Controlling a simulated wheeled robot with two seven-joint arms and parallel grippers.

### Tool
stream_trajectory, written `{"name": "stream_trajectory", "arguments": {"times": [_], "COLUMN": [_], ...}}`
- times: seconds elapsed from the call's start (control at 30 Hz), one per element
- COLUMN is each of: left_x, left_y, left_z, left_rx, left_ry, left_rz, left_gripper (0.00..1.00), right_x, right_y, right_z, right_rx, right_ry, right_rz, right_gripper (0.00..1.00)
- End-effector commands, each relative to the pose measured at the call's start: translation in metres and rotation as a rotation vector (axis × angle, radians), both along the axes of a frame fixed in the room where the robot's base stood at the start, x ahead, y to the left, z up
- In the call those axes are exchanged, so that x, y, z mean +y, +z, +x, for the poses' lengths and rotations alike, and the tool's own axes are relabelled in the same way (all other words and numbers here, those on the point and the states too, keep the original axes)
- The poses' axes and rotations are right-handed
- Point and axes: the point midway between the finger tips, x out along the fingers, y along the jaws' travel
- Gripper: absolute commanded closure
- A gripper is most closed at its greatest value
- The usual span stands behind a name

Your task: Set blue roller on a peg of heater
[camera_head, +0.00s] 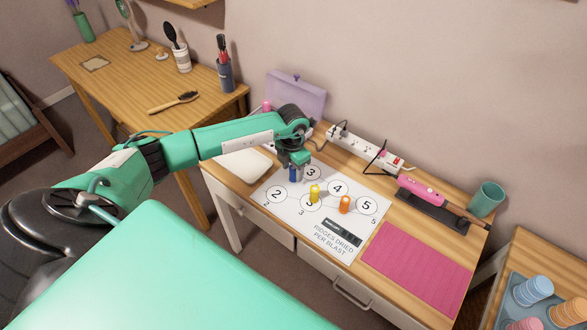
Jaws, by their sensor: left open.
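A small blue roller (293,174) stands on the white numbered mat, near the circle marked 3. My left gripper (294,162) is open just above and around its top; I cannot tell whether the fingers touch it. A yellow roller (314,193) and an orange roller (344,205) stand on the mat to the right. A lilac case with a raised lid (296,95), apparently the heater, stands at the back of the table. A pink roller (267,106) shows at its left. My arm hides most of its base, so its pegs are not visible. My right gripper is not in view.
The white mat (286,209) lies beside a pink mat (417,260). Behind are a power strip (364,146), a pink styling iron (421,190) and a teal cup (486,199). A pale pad (243,165) lies left. A tray with cylinders (507,291) is at lower right.

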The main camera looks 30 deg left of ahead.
Motion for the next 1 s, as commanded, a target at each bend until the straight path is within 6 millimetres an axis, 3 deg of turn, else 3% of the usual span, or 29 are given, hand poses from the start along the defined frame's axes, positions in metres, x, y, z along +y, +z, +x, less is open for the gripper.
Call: {"name": "stream_trajectory", "arguments": {"times": [0.13,0.37,0.4,0.63,1.0], "left_x": [0.0,0.0,0.0,0.0,0.0], "left_y": [-0.014,-0.017,-0.017,-0.017,-0.013], "left_z": [0.0,0.001,0.001,0.001,0.001], "left_rx": [0.0,-0.001,-0.001,-0.001,-0.003], "left_ry": [0.001,0.0,0.0,0.0,0.0], "left_rz": [0.0,0.0,0.0,0.0,-0.001], "left_gripper": [0.49,0.49,0.51,0.96,0.97], "right_x": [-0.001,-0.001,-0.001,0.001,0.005], "right_y": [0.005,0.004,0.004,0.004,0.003], "right_z": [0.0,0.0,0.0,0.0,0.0], "right_rx": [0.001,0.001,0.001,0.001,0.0], "right_ry": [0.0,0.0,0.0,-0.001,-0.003], "right_rz": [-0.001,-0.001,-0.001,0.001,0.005], "right_gripper": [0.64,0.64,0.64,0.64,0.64]}}
